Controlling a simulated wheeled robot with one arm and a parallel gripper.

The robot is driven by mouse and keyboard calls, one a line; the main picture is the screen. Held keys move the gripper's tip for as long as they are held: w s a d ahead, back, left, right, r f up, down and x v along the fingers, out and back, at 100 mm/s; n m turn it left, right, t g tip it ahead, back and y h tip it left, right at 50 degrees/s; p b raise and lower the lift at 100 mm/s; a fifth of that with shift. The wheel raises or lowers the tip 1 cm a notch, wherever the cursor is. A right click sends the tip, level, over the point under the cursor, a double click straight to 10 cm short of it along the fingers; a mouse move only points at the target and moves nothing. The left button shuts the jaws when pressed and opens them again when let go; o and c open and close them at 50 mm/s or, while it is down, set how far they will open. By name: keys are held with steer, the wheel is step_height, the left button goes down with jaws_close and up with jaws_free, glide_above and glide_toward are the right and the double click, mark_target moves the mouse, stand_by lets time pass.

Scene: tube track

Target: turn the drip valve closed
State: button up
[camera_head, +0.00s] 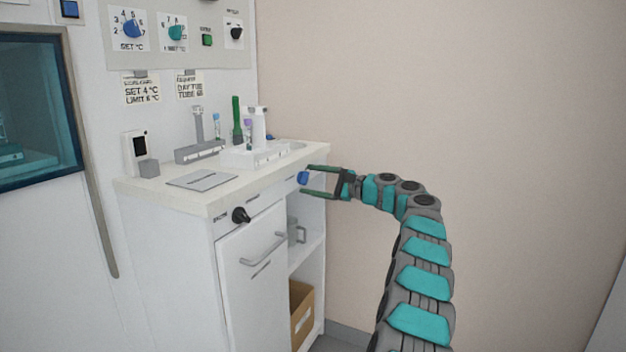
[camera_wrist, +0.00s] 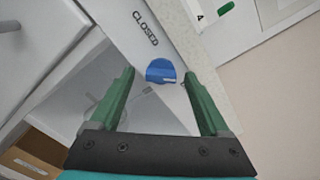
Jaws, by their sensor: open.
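The drip valve is a blue knob (camera_head: 303,178) on the front of the white cabinet, just below the counter edge at the right end. In the wrist view the blue knob (camera_wrist: 161,71) lies ahead, between the lines of the two fingers, with the word CLOSED (camera_wrist: 146,28) printed on the panel above it. My gripper (camera_head: 309,181) has its green fingers spread, with the knob between or just ahead of their tips. In the wrist view my gripper (camera_wrist: 158,78) is open and empty; I cannot tell whether a finger touches the knob.
The counter (camera_head: 150,187) holds a tube rack (camera_head: 262,152), bottles and a flat grey plate (camera_head: 202,180). A black knob (camera_head: 240,215) and a door handle (camera_head: 263,249) stick out to the left. A cardboard box (camera_head: 301,312) sits in the open shelf below. The wall at right is bare.

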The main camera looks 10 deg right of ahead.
jaws_close()
stand_by(0.7)
